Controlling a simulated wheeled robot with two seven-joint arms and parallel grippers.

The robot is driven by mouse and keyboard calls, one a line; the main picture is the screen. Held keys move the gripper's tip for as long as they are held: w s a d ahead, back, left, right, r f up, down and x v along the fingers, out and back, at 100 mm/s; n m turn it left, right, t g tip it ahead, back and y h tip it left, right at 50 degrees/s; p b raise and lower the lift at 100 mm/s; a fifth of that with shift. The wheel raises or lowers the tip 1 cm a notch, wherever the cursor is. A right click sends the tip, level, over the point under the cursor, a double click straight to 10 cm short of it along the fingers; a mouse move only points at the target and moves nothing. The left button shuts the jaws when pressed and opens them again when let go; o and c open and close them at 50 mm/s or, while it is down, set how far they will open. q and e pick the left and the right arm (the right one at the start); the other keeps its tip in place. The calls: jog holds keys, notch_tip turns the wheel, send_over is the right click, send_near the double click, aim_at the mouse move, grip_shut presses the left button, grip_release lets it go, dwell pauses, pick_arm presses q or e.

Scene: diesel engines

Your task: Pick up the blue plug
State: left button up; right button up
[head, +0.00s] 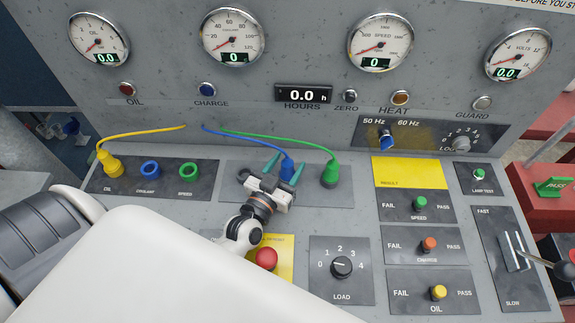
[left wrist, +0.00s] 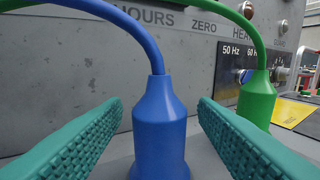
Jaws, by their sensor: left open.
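The blue plug (head: 287,170) stands upright on the grey panel, with a blue cable running up and left from its top. My left gripper (head: 284,168) is open, with one teal finger on each side of the plug. In the left wrist view the blue plug (left wrist: 159,130) is centred between the two textured fingers, with a visible gap on each side. Its lower end is cut off by the picture edge. My right gripper is not in view.
A green plug (head: 331,174) stands close to the right, and a yellow plug (head: 110,165) sits in the far left socket. Blue (head: 150,170) and green (head: 187,171) ring sockets are empty. The gauge panel (head: 300,70) rises behind. A red button (head: 266,258) lies in front.

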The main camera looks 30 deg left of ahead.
pick_arm(q)
jog(key=w, duration=0.2)
jog(key=shift+w, duration=0.35)
jog(key=shift+s, duration=0.15)
jog(key=shift+c, duration=1.3)
jog(key=c, duration=0.8)
